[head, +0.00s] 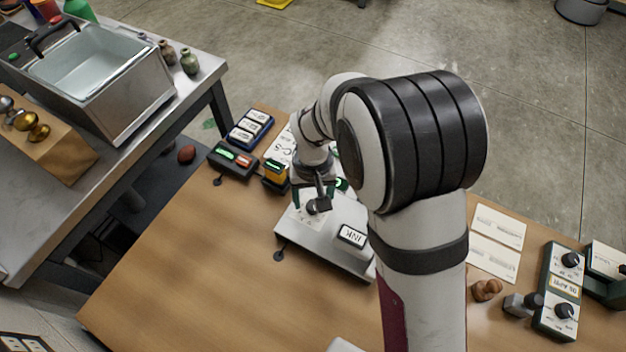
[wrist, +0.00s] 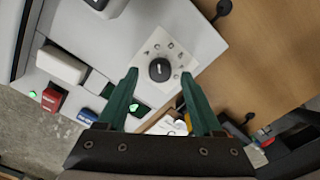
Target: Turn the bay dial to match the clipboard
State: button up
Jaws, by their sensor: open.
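The plate lies on a grey panel (head: 291,232), and the knob (head: 319,206) also shows in the head view. My gripper (wrist: 159,75) has two green fingers, open. In the wrist view their tips appear either side of the knob; I cannot tell if they touch it. A white sheet with large black letters (head: 279,150) lies behind the panel, partly hidden by my arm; I cannot tell whether it is the clipboard.
A white block marked INK (head: 352,235) is on the panel. A dark box with green and red lights (head: 234,160) stands at the left. At the right are pale cards (head: 499,227), a brown lump (head: 487,289) and a two-knob box (head: 560,290). The front-left tabletop is clear.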

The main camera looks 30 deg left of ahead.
aim_at(313, 205)
notch_tip(313, 205, up, 14)
jog(key=shift+r, duration=0.25)
jog(key=s+d+r+m+y, duration=0.1)
jog(key=s+d+r+m, duration=0.2)
jog(key=d, duration=0.6)
jog(key=s+d+r+m, duration=0.1)
jog(key=s+d+m, duration=0.25)
jog(key=d, duration=0.55)
jog(key=s+d+f+m, duration=0.2)
jog(key=s+d+m, duration=0.4)
jog(key=s, duration=0.2)
jog(key=shift+f+y, duration=0.25)
jog(key=shift+y, duration=0.15)
